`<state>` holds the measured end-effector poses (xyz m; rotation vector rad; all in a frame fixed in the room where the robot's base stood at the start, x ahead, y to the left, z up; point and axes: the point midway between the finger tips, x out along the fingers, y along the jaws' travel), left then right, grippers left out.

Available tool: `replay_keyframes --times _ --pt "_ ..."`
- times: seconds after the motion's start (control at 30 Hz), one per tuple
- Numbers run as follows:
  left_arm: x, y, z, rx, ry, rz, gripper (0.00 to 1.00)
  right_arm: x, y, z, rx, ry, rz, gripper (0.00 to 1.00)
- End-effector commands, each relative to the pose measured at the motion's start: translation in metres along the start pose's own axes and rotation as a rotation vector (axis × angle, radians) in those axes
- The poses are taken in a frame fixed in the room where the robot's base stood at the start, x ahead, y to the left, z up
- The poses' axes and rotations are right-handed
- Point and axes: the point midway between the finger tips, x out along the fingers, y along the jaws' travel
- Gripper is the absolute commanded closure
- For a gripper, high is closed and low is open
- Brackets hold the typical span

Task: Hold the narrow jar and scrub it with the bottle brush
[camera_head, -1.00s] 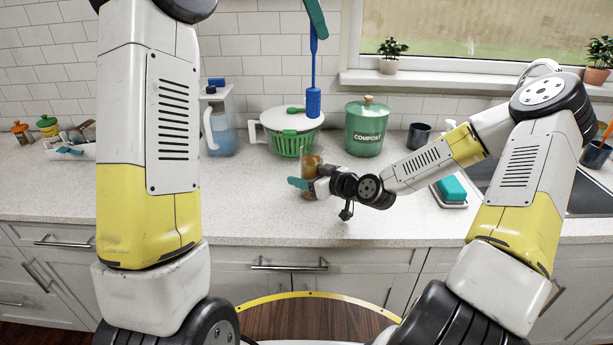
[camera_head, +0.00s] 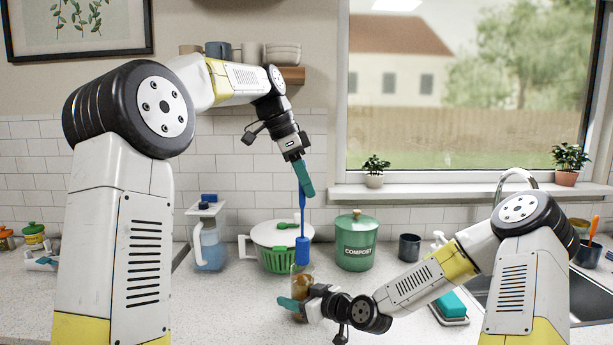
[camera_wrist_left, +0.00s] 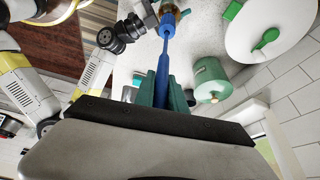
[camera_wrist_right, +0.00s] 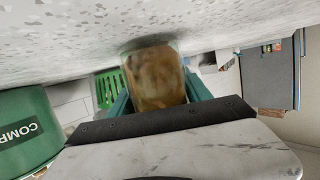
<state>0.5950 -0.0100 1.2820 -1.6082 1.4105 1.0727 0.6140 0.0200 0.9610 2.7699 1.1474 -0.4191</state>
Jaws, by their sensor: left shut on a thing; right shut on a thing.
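The narrow jar (camera_head: 300,280) is clear with brown grime inside; it stands upright near the counter. My right gripper (camera_head: 296,303) is shut on it, and the jar fills the space between the fingers in the right wrist view (camera_wrist_right: 154,78). The blue bottle brush (camera_head: 302,215) hangs head down from my left gripper (camera_head: 304,178), which is shut on its handle. The brush head (camera_head: 302,250) is just above or at the jar's mouth. In the left wrist view the brush (camera_wrist_left: 163,65) points toward the jar (camera_wrist_left: 171,12). Whether the head is inside the mouth is unclear.
A green-and-white salad spinner (camera_head: 277,260) stands just behind the jar. A green compost bin (camera_head: 356,243) and a dark cup (camera_head: 409,247) are to its right, a water jug (camera_head: 209,246) to its left. A teal sponge (camera_head: 451,304) lies by the sink. The front counter is clear.

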Motion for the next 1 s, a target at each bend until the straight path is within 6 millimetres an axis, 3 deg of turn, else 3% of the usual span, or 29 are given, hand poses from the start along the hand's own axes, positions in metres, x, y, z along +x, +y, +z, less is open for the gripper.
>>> replay_keyframes --times 1.0 --pt "0.085 0.000 0.035 0.000 0.000 0.002 1.00 0.000 0.000 -0.001 -0.001 0.001 0.000 0.93"
